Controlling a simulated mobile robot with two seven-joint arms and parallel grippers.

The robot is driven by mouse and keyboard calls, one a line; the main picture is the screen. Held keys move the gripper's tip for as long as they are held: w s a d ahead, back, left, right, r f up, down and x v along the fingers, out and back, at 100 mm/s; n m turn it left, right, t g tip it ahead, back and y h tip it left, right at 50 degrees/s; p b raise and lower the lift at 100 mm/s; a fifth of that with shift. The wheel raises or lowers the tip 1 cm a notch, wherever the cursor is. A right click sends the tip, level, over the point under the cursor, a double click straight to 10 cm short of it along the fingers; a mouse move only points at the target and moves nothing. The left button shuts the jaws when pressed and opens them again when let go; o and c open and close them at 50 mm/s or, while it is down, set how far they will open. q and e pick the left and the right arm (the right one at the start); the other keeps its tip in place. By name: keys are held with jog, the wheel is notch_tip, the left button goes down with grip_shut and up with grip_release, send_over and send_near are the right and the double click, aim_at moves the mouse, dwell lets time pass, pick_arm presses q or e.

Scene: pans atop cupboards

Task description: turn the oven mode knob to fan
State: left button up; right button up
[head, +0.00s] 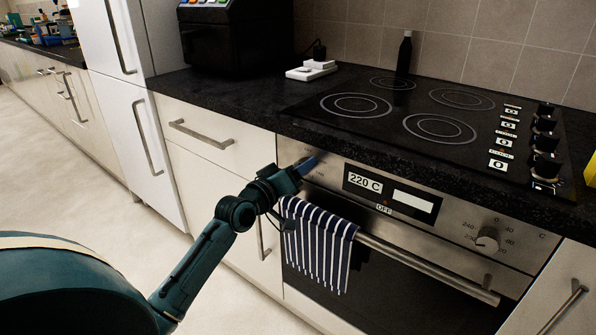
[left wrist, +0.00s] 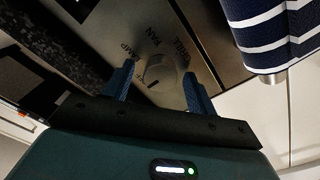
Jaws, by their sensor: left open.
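The oven mode knob (left wrist: 160,72) is a round metal knob on the oven's steel panel, with the words LAMP, FAN and GRILL printed around it in the left wrist view. My left gripper (left wrist: 158,78) is open, with one blue finger on each side of the knob; I cannot tell whether either finger touches it. I cannot read the knob's setting clearly. In the head view the left gripper (head: 303,166) is at the left end of the oven panel (head: 460,211) and hides the knob. My right gripper is not in view.
A striped towel (head: 318,240) hangs on the oven handle (head: 430,268) close below my left gripper. A temperature knob (head: 487,240) is at the panel's right, and the display reads 220 C and OFF. The cooktop (head: 425,100) is above, with a dark bottle (head: 404,55) behind.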

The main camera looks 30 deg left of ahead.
pick_arm(q)
jog(key=shift+c, duration=0.6)
jog(key=c, duration=0.9)
jog(key=shift+o, duration=0.2)
